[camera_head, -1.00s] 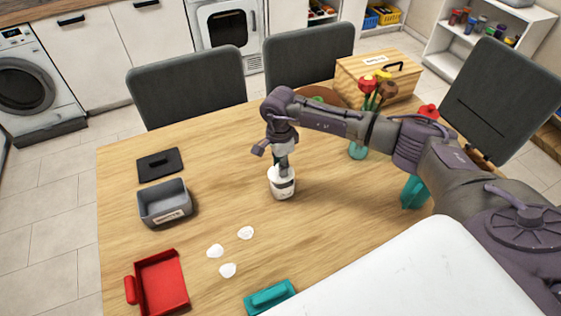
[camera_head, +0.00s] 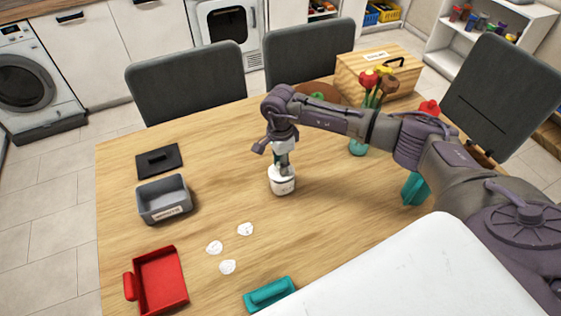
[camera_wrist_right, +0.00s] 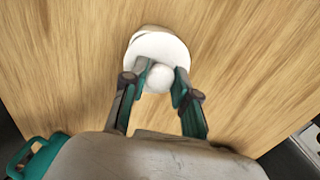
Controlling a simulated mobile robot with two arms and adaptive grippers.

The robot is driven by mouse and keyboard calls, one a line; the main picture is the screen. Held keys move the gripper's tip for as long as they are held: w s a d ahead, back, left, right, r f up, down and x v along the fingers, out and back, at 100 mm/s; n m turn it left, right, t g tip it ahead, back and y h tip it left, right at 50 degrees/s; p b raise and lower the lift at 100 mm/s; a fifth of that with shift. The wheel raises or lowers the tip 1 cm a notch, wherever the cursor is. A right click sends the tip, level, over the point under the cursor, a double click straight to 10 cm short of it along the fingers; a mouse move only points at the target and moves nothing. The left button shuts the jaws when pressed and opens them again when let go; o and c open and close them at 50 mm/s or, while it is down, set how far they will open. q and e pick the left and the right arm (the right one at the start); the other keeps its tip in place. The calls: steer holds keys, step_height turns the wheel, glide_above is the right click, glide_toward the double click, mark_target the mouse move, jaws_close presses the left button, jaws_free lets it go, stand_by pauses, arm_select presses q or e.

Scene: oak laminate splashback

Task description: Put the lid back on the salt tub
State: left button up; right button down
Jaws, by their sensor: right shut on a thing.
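The white salt tub (camera_head: 282,187) stands upright near the middle of the wooden table. A round white lid (camera_wrist_right: 170,47) with a ball knob (camera_wrist_right: 159,77) fills the middle of the right wrist view. My right gripper (camera_head: 283,167) points down over the tub, its two fingers closed on either side of the knob. The lid is at the tub's mouth and covers most of it in the wrist view. Whether it is fully seated cannot be told. My left gripper is in neither view.
A grey labelled box (camera_head: 164,201) and its black lid (camera_head: 159,161) are at left. White pieces (camera_head: 245,229) lie in front, near a red tray (camera_head: 161,282) and a teal handled thing (camera_head: 270,294). A flower vase (camera_head: 358,147) and wooden box (camera_head: 378,78) stand behind right.

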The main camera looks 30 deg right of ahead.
steer(key=shift+s+r+p, duration=0.3)
steer(key=shift+r+p, duration=0.1)
steer(key=shift+r, duration=0.1)
steer(key=shift+f+b, duration=0.35)
steer(key=shift+b, duration=0.5)
stand_by(1.7)
stand_by(0.4)
steer(key=shift+c, duration=1.7)
jaws_free()
steer(key=shift+r, duration=0.2)
steer(key=shift+s+r+p, duration=0.1)
steer(key=shift+r+p, duration=1.85)
steer(key=shift+r, duration=1.45)
